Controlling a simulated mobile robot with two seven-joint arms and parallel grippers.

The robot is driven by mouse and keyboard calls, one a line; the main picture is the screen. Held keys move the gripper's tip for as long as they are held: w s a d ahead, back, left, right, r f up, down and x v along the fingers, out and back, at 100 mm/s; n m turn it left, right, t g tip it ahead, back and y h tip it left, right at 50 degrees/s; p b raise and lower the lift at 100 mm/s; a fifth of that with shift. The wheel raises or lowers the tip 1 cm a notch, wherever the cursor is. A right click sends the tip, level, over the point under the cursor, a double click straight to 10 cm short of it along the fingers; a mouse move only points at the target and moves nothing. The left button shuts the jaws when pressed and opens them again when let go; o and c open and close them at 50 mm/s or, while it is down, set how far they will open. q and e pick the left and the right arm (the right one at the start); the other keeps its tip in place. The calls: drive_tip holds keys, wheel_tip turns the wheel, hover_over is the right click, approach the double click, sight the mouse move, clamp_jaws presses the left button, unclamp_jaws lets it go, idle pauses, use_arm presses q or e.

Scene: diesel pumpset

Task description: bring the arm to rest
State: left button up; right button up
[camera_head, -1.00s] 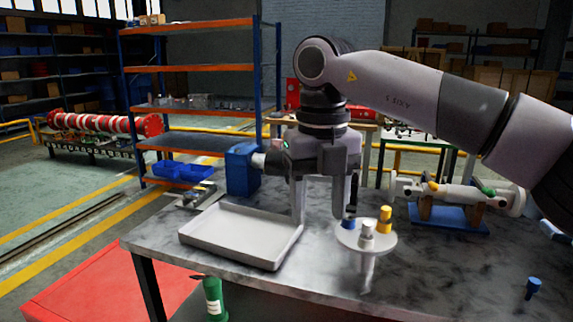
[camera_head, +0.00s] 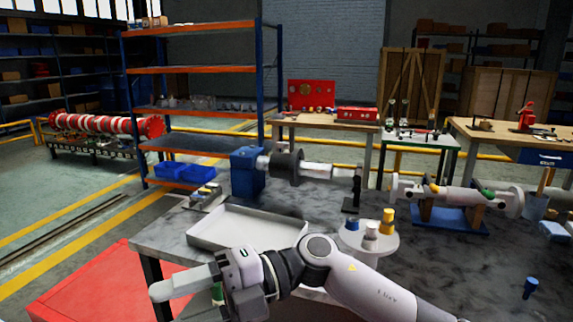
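My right arm (camera_head: 365,291) comes in from the lower right and lies low across the front of the table. My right gripper (camera_head: 180,284) points left, in front of the table's near left edge. Its fingers overlap from this side, so their gap is hidden. I see nothing held in it. My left gripper is not in view.
A grey tray (camera_head: 236,213) is on the table behind my gripper. A round stand (camera_head: 388,243) with blue, white and yellow pieces is to its right. A shaft assembly (camera_head: 288,166) stands at the back. A blue piece (camera_head: 530,288) is at right.

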drive_tip(key=w+d+f+m+t+y+p, duration=0.1)
drive_tip(key=w+d+f+m+t+y, duration=0.3)
drive_tip(key=m+t, duration=0.65)
drive_tip(key=w+d+f+m+t, duration=0.1)
drive_tip(key=w+d+m+t, duration=0.3)
drive_tip(key=m+t, duration=0.65)
drive_tip(key=s+d+f+m+t+h+p, duration=0.15)
drive_tip(key=d+f+m+t+h, duration=0.25)
drive_tip(key=d+f+m+h, duration=0.7)
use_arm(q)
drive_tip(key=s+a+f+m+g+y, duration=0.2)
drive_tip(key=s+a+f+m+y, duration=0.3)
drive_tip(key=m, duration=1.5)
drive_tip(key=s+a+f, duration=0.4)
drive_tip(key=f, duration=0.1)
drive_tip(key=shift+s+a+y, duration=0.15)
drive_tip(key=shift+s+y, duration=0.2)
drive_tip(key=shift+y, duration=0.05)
use_arm(e)
drive_tip(key=s+d+f+m+g+h, duration=0.5)
drive_tip(key=s+d+f+g+h, duration=0.1)
drive_tip(key=s+d+f, duration=0.8)
wheel_tip(320, 180, down, 4)
drive_tip(key=shift+s+d+r+g, duration=0.2)
drive_tip(key=shift+s+g, duration=0.3)
drive_tip(key=shift+s, duration=0.6)
